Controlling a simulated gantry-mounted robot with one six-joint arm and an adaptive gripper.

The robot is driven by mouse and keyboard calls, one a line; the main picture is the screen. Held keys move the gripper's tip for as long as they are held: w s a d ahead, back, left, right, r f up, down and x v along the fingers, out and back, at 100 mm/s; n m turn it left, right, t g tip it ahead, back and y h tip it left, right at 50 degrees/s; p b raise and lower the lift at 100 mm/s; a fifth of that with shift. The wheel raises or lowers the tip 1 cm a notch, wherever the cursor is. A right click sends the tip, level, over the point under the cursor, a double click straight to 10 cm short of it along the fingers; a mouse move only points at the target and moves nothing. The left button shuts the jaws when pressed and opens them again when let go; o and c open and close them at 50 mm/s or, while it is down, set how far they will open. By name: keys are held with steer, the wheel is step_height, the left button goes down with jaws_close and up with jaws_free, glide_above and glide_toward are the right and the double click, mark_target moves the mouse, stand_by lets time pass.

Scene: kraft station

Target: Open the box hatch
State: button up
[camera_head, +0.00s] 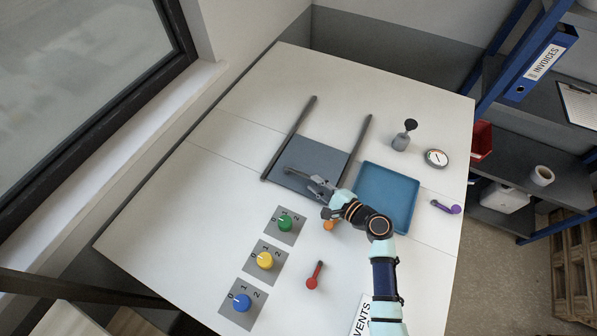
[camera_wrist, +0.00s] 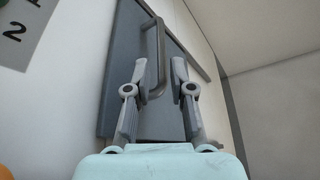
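The box hatch (camera_head: 314,157) is a flat grey-blue panel set in the white worktop between two dark rails. Its bar handle (camera_head: 297,174) runs along the panel's near edge. The hatch lies flat in the head view. In the wrist view the hatch panel (camera_wrist: 120,75) fills the middle, and the dark curved handle (camera_wrist: 155,55) stands off it. My gripper (camera_head: 318,187) is at the handle's right end in the head view. In the wrist view my gripper (camera_wrist: 160,75) has its two fingers apart, with the handle between them. I cannot tell whether either finger touches it.
Right of the hatch is a blue tray (camera_head: 387,197). Nearer are green (camera_head: 285,223), yellow (camera_head: 265,260) and blue (camera_head: 241,302) knobs, and a red lever (camera_head: 315,276). A gauge (camera_head: 436,158) and a purple lever (camera_head: 447,207) are at the right. The left worktop is clear.

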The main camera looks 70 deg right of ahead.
mark_target(305, 176)
steer(key=x, duration=0.6)
steer(key=shift+w+d, duration=0.1)
steer(key=shift+w, duration=0.25)
jaws_close()
